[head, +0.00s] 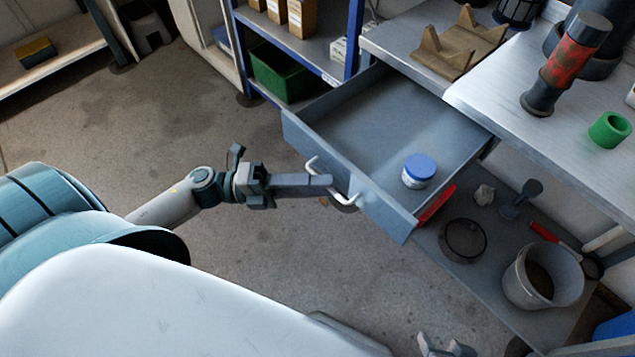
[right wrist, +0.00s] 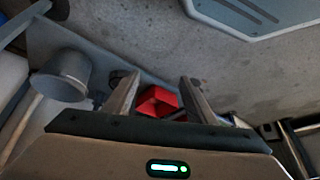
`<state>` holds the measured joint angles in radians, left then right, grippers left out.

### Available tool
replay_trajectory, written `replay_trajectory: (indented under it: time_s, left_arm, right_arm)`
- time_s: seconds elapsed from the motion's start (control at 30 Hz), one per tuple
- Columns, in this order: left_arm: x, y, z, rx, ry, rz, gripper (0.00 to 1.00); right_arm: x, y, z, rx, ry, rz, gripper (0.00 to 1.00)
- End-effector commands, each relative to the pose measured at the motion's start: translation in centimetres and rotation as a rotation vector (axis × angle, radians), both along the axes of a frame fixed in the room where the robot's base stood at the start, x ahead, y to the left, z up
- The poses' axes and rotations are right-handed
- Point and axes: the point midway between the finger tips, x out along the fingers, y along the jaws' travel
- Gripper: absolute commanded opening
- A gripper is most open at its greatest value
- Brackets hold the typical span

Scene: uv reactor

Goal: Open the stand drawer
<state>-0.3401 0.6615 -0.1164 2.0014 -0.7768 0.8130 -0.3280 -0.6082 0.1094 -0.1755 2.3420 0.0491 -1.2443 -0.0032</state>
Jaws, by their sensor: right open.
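The stand drawer (head: 370,110) is pulled well out from under the metal worktop, its inside visible. A jar with a blue lid (head: 420,168) stands in it. The pale bar handle (head: 350,199) is on the drawer's front panel. My left gripper (head: 328,182) is at the handle, its fingers overlapping the middle of the bar; I see them edge-on, so their grip is unclear. My right gripper (head: 446,342) is low in the head view, clear of the drawer. In the right wrist view its fingers (right wrist: 160,82) are apart, with a red object (right wrist: 156,102) showing beyond them.
A lower shelf beneath the drawer holds a grey bucket (head: 542,276), a dark round container (head: 463,241) and small tools. A blue-framed rack (head: 355,40) with a green crate (head: 278,75) stands behind. Open floor (head: 240,110) lies left of the drawer.

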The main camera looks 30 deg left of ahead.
Motion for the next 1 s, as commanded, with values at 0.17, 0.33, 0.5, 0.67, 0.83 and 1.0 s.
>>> replay_trajectory:
  time_s: [0.17,0.33,0.5,0.67,0.83,1.0]
  left_arm:
    - [0.0,0.0,0.0,-0.001,0.000,0.000,0.26]
    - [0.0,0.0,0.0,-0.001,0.000,0.000,0.26]
    - [-0.2,0.5,-0.1,-0.001,0.002,0.000,0.26]
    - [-0.8,1.8,-0.4,0.001,0.003,0.001,0.26]
    - [-2.0,4.3,-0.8,0.001,0.004,0.000,0.26]
    - [-3.4,7.4,-1.3,0.002,0.005,0.002,0.26]
  right_arm:
    - [0.0,0.1,0.0,0.002,-0.001,0.000,0.51]
    - [0.0,0.1,0.0,0.002,-0.001,0.000,0.51]
    - [0.1,0.1,0.0,0.003,-0.003,0.000,0.51]
    - [0.2,0.3,0.0,0.010,-0.012,0.002,0.51]
    - [0.5,0.7,0.0,0.022,-0.034,0.004,0.51]
    - [0.7,1.1,0.0,0.034,-0.053,0.005,0.51]
